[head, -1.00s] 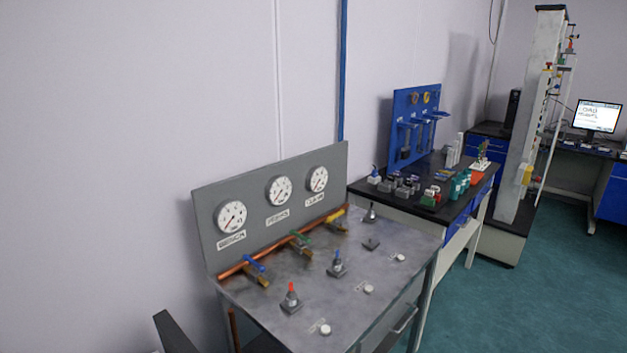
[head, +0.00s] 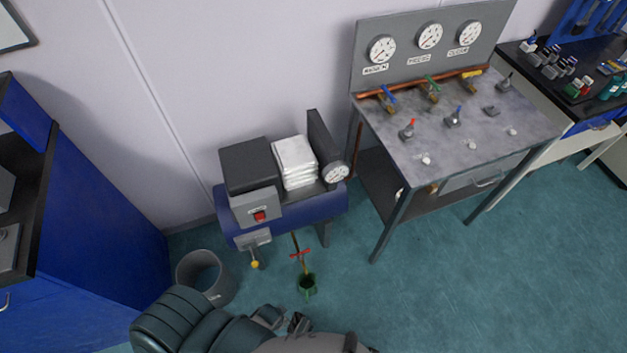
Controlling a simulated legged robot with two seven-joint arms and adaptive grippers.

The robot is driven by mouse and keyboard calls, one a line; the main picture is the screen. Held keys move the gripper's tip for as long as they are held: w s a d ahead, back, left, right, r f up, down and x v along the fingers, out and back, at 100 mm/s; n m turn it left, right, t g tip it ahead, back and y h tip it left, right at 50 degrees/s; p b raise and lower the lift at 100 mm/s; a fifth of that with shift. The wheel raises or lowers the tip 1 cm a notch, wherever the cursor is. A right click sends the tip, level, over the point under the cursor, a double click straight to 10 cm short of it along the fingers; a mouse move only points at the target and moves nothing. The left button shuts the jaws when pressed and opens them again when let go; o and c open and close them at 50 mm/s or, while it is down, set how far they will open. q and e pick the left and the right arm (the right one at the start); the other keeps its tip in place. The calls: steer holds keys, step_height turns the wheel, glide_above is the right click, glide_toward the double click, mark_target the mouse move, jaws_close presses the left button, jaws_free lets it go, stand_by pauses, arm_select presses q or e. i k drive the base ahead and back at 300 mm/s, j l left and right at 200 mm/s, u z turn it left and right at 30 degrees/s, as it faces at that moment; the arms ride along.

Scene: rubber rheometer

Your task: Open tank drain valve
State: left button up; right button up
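The blue tank (head: 318,206) stands on the floor against the wall, left of the gauge table. Below its front, a red-handled valve (head: 301,254) sits on a thin pipe above a small green cup (head: 307,287) on the floor. A yellow knob (head: 255,265) hangs below the tank to the left. Dark parts that look like my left gripper (head: 283,320) show at the bottom edge, below and apart from the valve in the picture. Whether it is open or shut is unclear. My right gripper is not in view.
A grey bin (head: 204,275) stands left of the valve. A box with a red switch (head: 259,216), white folded cloths (head: 294,162) and a gauge (head: 335,172) are on the tank. The gauge table (head: 535,128) is right, a blue cabinet (head: 105,215) left. The floor at lower right is clear.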

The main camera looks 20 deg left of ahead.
mark_target(308, 249)
steer(key=u, duration=0.35)
steer(key=k+u, duration=0.15)
steer(key=u, duration=0.2)
steer(key=k+u, duration=0.1)
steer(key=u, duration=0.2)
